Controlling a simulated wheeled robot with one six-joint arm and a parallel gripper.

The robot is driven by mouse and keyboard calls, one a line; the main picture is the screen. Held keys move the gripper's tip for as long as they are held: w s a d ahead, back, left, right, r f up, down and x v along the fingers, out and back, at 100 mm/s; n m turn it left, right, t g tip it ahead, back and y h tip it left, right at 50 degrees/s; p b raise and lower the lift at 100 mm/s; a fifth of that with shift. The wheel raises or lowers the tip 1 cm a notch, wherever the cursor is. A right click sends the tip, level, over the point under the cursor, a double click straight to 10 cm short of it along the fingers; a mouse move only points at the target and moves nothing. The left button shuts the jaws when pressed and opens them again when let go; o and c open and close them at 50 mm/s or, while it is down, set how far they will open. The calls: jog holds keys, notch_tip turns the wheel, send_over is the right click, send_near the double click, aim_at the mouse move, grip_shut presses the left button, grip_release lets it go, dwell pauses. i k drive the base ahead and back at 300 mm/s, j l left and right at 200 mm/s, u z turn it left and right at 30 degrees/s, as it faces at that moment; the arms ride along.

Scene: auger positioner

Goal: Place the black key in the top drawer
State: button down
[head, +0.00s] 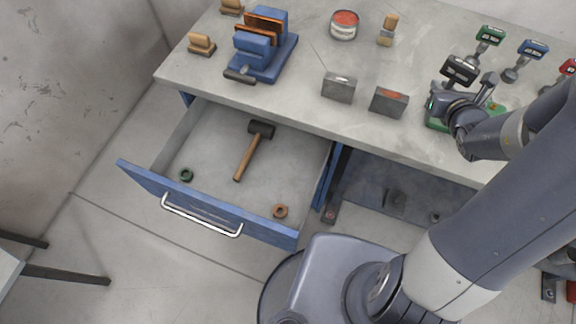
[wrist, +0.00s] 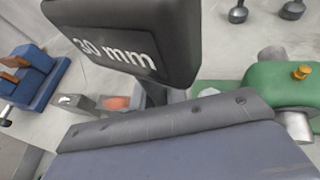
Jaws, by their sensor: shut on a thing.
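The black key (head: 460,70), with a flat head, is at my gripper (head: 468,95) above the right part of the bench. In the wrist view the key's head (wrist: 130,38) is large and reads "30 mm". My gripper is shut on the key; the wrist view hides most of the grip and lower shaft. The top drawer (head: 210,212) is pulled open at the lower left. It holds a mallet (head: 255,148), a green ring (head: 186,175) and a copper-coloured ring (head: 280,211), with bare floor between them. The gripper is well to the right of the drawer.
A green device (head: 436,123) lies right beneath my gripper, and also shows in the wrist view (wrist: 278,84). Green (head: 490,35), blue (head: 533,48) and red keys stand behind. Two grey blocks (head: 339,87) and a blue vise (head: 262,50) are on the bench (head: 300,60).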

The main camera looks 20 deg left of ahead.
aim_at(258, 196)
jog(key=k+u, duration=0.4)
jog(key=k+j+u, duration=0.15)
jog(key=u, duration=0.3)
jog(key=i+l+u, duration=0.1)
jog(key=u, duration=0.25)
jog(key=l+u, duration=0.35)
jog(key=i+l+u, duration=0.1)
jog(key=u, duration=0.2)
jog(key=l, duration=0.45)
jog(key=i+l, duration=0.15)
jog(key=l, duration=0.3)
